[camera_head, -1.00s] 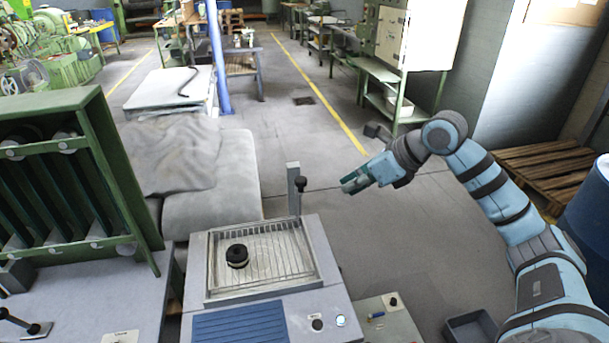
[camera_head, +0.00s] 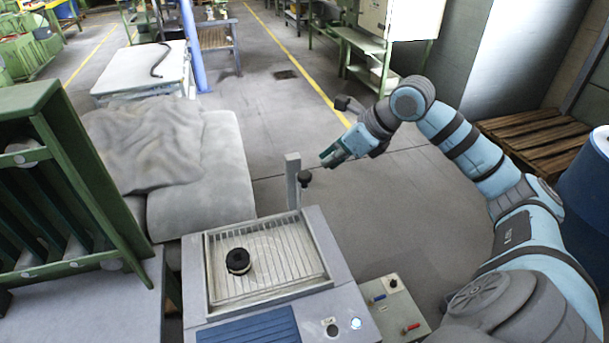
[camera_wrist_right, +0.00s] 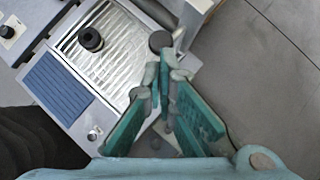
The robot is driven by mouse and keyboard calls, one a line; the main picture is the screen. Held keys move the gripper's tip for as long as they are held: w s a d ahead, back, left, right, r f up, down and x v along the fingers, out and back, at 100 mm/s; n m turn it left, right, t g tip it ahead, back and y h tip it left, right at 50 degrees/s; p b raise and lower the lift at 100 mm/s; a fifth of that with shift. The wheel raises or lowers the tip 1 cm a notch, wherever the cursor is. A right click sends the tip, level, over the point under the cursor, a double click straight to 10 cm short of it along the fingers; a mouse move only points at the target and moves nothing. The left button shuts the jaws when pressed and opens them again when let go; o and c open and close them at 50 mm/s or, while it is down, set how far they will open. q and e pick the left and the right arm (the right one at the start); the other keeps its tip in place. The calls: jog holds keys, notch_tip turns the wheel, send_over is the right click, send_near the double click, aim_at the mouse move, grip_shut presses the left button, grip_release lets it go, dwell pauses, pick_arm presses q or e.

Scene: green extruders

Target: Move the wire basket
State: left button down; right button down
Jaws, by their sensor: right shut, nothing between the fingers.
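A shallow wire basket or rack (camera_head: 287,262) with thin metal bars sits in the top of a grey machine (camera_head: 345,296); I cannot tell whether it is separate from the machine. A black round knob (camera_head: 238,261) stands on its left part. The rack also shows in the right wrist view (camera_wrist_right: 115,60). My right gripper (camera_head: 328,158) has green fingers, is shut and empty, and is held above and beyond the machine's far right corner, apart from the rack. In the right wrist view, the fingers (camera_wrist_right: 166,75) point toward a black-knobbed post. My left gripper is out of view.
The grey upright post with a black knob (camera_head: 304,178) stands at the machine's far right corner, near my right gripper. A green-framed rack (camera_head: 95,190) stands left. A cloth-covered grey block (camera_head: 200,185) lies behind. A control box (camera_head: 400,301) is at right.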

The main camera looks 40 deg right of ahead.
aim_at(308, 175)
jog(key=x, duration=0.6)
jog(key=shift+w+r, duration=0.2)
jog(key=shift+w+a+f, duration=0.1)
jog(key=shift+w+f, duration=0.1)
jog(key=shift+f, duration=0.25)
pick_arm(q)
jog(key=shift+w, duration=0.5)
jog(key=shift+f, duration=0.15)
pick_arm(e)
jog(key=shift+f, duration=0.15)
